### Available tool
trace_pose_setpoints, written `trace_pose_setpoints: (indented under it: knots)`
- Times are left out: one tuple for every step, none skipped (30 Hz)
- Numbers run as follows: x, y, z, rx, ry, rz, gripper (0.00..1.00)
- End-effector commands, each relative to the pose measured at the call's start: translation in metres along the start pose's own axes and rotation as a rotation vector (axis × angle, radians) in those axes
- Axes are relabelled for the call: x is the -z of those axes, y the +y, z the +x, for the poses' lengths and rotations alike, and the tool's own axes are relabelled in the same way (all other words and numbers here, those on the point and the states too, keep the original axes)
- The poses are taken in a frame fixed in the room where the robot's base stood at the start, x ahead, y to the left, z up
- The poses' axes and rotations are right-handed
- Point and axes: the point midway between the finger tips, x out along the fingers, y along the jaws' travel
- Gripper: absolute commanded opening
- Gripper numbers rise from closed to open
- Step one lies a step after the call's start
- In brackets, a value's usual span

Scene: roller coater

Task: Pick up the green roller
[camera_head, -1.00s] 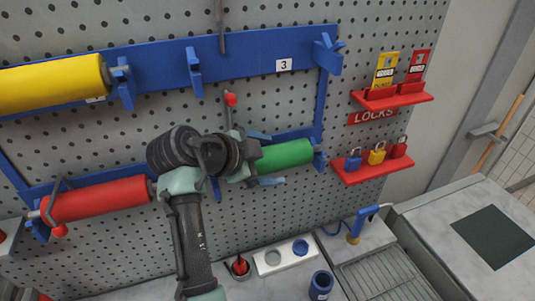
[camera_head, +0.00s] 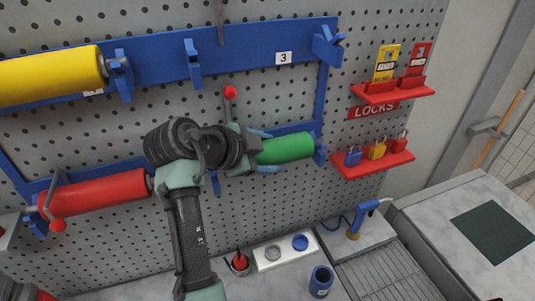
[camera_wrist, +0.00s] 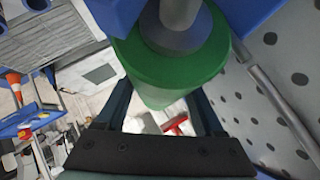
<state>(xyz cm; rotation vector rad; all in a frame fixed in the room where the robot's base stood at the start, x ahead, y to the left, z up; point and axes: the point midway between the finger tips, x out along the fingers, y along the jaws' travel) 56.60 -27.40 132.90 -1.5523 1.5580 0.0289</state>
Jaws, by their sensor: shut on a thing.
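The green roller (camera_head: 286,149) lies level in the lower row of the blue rack on the pegboard, its right end at a blue bracket (camera_head: 320,153). My gripper (camera_head: 262,152) reaches it from the left and hides its left part. In the wrist view the green roller (camera_wrist: 172,75) is large, its grey end shaft at the top beside blue rack parts. The two fingers of my gripper (camera_wrist: 160,110) lie on either side of the roller, shut on it. The fingertips are largely hidden by the roller in that view.
A red roller (camera_head: 100,192) hangs at lower left and a yellow roller (camera_head: 50,76) at upper left. A red-knobbed lever (camera_head: 229,93) stands just above my gripper. A red shelf with padlocks (camera_head: 372,162) is close on the right. A counter lies below.

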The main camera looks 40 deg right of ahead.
Motion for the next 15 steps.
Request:
trace_pose_setpoints:
  knots:
    - [0.001,0.001,-0.001,0.004,0.001,0.003,0.21]
    - [0.002,0.002,-0.002,0.005,0.001,0.004,0.21]
    - [0.004,0.002,-0.004,0.006,0.0,0.005,0.21]
    - [0.007,-0.002,-0.007,0.007,0.0,0.006,0.21]
    - [0.01,-0.005,-0.01,0.007,0.0,0.006,0.21]
    - [0.014,-0.009,-0.014,0.008,0.001,0.008,0.21]
    - [0.017,-0.011,-0.017,0.007,0.001,0.007,0.21]
    - [0.02,-0.015,-0.02,0.007,0.001,0.008,0.21]
    - [0.024,-0.018,-0.024,0.007,0.001,0.007,0.21]
    - [0.027,-0.021,-0.027,0.007,0.0,0.008,0.21]
    - [0.03,-0.024,-0.03,0.006,0.0,0.007,0.21]
    - [0.034,-0.028,-0.034,0.006,0.0,0.007,0.21]
    - [0.037,-0.031,-0.037,0.006,0.0,0.007,0.21]
    - [0.041,-0.033,-0.04,0.005,0.001,0.006,0.21]
    - [0.043,-0.029,-0.042,0.004,0.002,0.005,0.21]
